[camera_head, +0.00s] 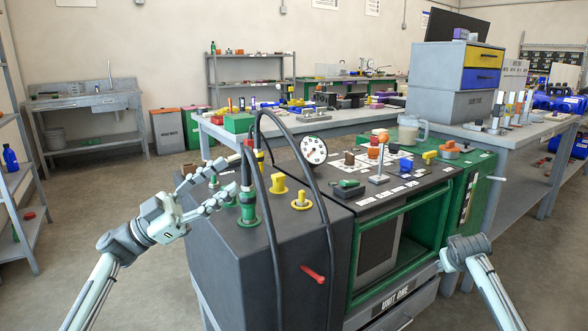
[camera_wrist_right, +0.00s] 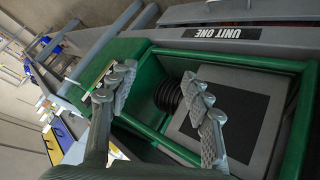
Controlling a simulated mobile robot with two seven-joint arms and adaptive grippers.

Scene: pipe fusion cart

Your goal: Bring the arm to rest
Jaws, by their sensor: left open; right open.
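My left gripper (camera_head: 230,178) is open in the head view, above the left end of the dark cart top. Its fingertips are close to a green hose fitting (camera_head: 247,207); I cannot tell whether they touch it. Nothing shows held between the fingers. My right arm's wrist (camera_head: 464,250) is in front of the cart's right side in the head view, with its fingers hidden. In the right wrist view my right gripper (camera_wrist_right: 158,76) is open and empty, its fingers spread before the green-framed opening of the cart (camera_wrist_right: 240,62).
Black hoses (camera_head: 327,215) arch over the cart beside yellow fittings (camera_head: 301,201) and a gauge (camera_head: 314,150). A red lever (camera_head: 314,274) is on the cart's front. An orange-topped lever (camera_head: 380,160) stands on the panel. Floor at the lower left is clear.

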